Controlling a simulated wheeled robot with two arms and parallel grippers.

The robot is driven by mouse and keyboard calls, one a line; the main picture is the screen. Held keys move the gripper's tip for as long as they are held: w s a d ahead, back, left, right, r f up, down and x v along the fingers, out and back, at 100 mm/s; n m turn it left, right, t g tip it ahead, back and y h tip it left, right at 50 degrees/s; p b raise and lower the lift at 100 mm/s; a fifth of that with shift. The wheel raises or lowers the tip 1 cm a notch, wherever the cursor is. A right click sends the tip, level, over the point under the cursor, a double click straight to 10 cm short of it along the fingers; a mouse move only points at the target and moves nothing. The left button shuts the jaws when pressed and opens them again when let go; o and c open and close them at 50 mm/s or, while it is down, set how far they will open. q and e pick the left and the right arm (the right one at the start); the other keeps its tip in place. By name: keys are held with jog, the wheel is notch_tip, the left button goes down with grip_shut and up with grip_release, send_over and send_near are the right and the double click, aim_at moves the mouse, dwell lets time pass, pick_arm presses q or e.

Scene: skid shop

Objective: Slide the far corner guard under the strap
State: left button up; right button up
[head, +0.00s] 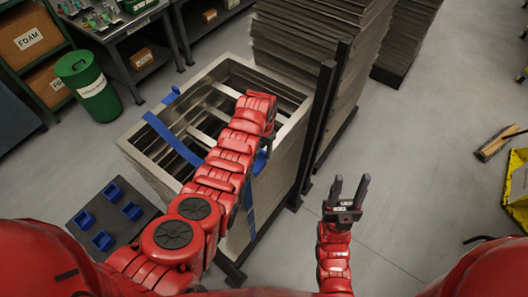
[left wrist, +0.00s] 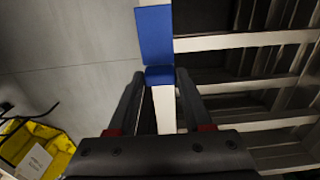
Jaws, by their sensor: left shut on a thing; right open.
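A stack of grey metal frames (head: 150,168) with an open, slatted top stands in the middle of the head view. A blue strap (head: 172,138) crosses its top, passes behind my left arm and shows again down the near side (head: 249,205). My left gripper (left wrist: 160,82) is shut on a blue corner guard (left wrist: 155,35) at the rim of the stack. In the head view the guard (head: 262,162) is mostly hidden by my left arm. Whether the strap touches the guard is hidden. My right gripper (head: 346,192) is open and empty, right of the stack.
A dark mat (head: 70,208) with several blue guards (head: 132,211) lies at lower left. Dark posts (head: 318,120) and tall stacked sheets (head: 315,40) stand behind the stack. A green bin (head: 88,85) is at left, a yellow container (head: 518,185) at right. Floor around my right gripper is clear.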

aim_at(257, 164)
pick_arm(q)
jog(key=shift+s+a+r+p, duration=0.15)
jog(key=shift+s+a+p, duration=0.3)
jog(key=shift+s+p, duration=0.25)
jog(key=shift+s+a+f, duration=0.25)
jog(key=shift+s+a, duration=0.1)
jog(key=shift+s, duration=0.1)
jog(key=shift+s+a+r, duration=0.1)
jog(key=shift+s+a, duration=0.15)
jog(key=shift+s, duration=0.25)
